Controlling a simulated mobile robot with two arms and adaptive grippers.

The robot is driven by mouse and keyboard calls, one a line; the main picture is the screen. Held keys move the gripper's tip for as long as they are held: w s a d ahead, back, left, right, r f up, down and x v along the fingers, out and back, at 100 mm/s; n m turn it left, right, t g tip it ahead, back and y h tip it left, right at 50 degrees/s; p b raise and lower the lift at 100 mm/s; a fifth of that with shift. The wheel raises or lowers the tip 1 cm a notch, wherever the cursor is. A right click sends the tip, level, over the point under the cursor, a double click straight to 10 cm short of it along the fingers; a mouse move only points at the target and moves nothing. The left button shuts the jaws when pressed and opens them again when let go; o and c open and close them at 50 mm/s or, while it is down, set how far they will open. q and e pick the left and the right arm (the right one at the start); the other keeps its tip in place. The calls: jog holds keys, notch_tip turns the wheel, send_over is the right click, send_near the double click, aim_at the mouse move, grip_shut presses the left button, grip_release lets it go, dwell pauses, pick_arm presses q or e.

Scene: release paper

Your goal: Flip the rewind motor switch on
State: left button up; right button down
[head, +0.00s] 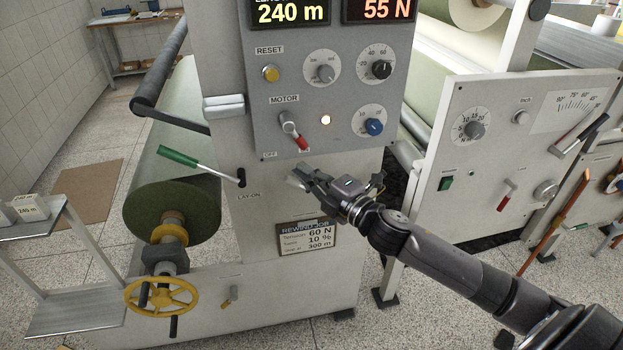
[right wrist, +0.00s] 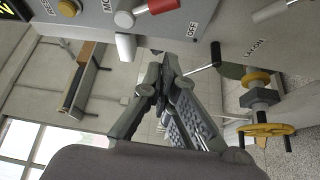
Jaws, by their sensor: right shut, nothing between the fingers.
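The motor switch (head: 300,142) is a lever with a red tip on the grey control panel, under the label MOTOR. It slants down to the right from its round pivot, and an OFF label sits below it on the left. A small pale lamp (head: 325,120) glows to its right. My right gripper (head: 299,176) is shut and empty, just below the panel's lower edge and apart from the switch. In the right wrist view, the switch's red tip (right wrist: 161,5) shows at the top, beyond my shut fingers (right wrist: 159,62). My left gripper is not in view.
The panel also has a yellow RESET button (head: 271,73) and several knobs. A green-handled lay-on lever (head: 178,156) juts out left of my gripper. A green roll (head: 160,207) and yellow handwheel (head: 161,296) stand lower left. A second panel (head: 480,190) stands right.

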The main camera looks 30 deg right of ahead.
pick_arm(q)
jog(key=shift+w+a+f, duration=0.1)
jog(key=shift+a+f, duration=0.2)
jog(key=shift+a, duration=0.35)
pick_arm(e)
jog(key=shift+s+a+r, duration=0.1)
jog(key=shift+s+r, duration=0.05)
jog(key=shift+s, duration=0.35)
jog(key=shift+s+r, duration=0.15)
jog(key=shift+s, duration=0.3)
jog(key=shift+a, duration=0.1)
